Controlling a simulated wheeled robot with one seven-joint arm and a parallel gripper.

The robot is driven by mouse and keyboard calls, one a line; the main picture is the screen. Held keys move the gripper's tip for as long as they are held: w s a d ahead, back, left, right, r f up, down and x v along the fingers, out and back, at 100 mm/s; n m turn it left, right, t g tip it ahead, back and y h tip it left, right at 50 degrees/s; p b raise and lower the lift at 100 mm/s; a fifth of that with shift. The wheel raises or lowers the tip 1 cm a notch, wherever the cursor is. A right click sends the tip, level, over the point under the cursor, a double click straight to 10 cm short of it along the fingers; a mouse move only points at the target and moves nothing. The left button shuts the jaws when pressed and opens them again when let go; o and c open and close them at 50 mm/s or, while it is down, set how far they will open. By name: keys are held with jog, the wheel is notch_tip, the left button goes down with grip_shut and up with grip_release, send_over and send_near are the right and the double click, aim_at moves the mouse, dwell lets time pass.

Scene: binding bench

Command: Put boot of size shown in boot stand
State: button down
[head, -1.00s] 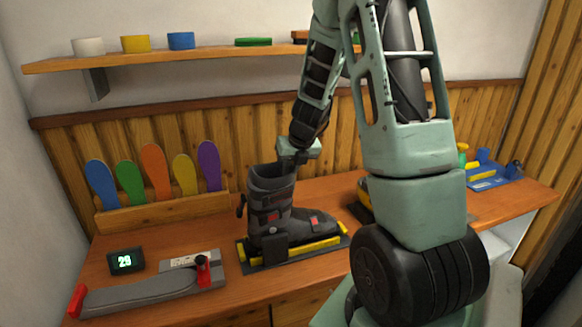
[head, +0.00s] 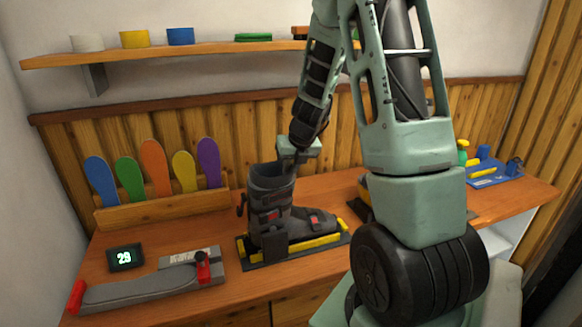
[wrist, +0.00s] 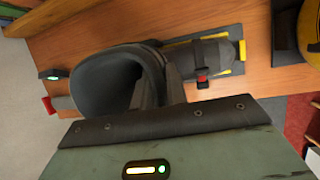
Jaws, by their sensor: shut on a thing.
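A dark grey ski boot (head: 270,205) with red buckles stands upright in the boot stand (head: 256,259), a dark plate with yellow strips at the middle of the bench. My gripper (head: 290,158) is at the top of the boot's cuff and shut on its rim. The wrist view shows the boot's open cuff (wrist: 105,80) close up, with the gripper's fingers (wrist: 160,85) at its edge. A small display (head: 125,258) at the left reads 29. Whether the sole is fully seated cannot be told.
A grey measuring device (head: 140,292) with red ends lies at the front left. A rack (head: 160,209) of coloured insoles stands behind it. A blue fixture (head: 490,175) is at the far right. A shelf (head: 210,49) with coloured rolls hangs above.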

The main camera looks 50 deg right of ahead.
jog(key=c, duration=1.3)
grip_release()
jog(key=shift+f, duration=0.1)
jog(key=shift+s, duration=0.1)
jog(key=p+v, duration=0.4)
jog(key=v, duration=1.3)
